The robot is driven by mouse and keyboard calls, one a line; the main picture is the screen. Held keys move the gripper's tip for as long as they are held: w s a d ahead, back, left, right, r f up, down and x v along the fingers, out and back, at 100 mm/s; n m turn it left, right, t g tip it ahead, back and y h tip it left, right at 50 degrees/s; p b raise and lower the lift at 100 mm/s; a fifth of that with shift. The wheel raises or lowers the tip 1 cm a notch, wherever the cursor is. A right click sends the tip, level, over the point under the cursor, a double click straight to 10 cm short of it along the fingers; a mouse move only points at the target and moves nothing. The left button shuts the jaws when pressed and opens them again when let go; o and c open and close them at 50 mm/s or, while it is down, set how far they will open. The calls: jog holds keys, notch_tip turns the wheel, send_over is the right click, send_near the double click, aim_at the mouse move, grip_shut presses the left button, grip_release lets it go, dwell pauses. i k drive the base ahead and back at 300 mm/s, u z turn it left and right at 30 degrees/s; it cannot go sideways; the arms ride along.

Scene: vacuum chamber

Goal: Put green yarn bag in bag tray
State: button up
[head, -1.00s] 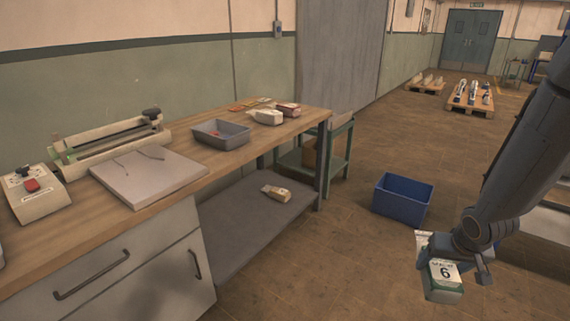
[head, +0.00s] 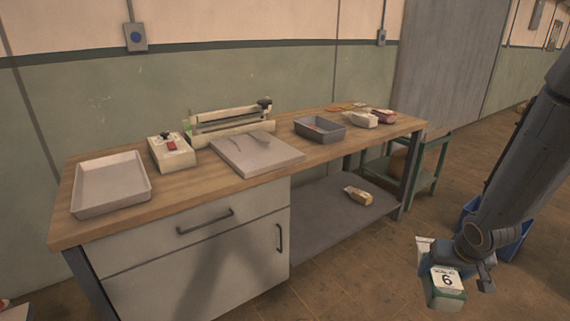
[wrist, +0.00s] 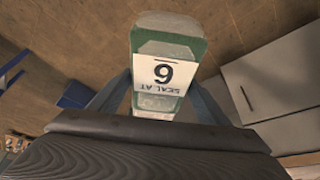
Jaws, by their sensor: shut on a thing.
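My gripper (head: 462,277) is shut on the green yarn bag (head: 446,297), a green and pale bag with a white label that shows a 6. It is held over the floor at the lower right, clear of the bench. In the wrist view the bag (wrist: 186,48) sits between the two fingers, its label reading "SEAL AT 6". A shallow, empty pale tray (head: 110,186) lies on the left end of the bench; it may be the bag tray.
The wooden bench (head: 200,190) also bears a control box (head: 171,152), a sealer (head: 232,118), a flat grey board (head: 257,155) and some bags (head: 360,119). A bag (head: 357,196) lies on the lower shelf. A blue bin (head: 510,240) stands behind my arm.

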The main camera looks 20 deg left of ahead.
aim_at(114, 190)
jog(key=u, duration=1.75)
jog(key=i, duration=0.55)
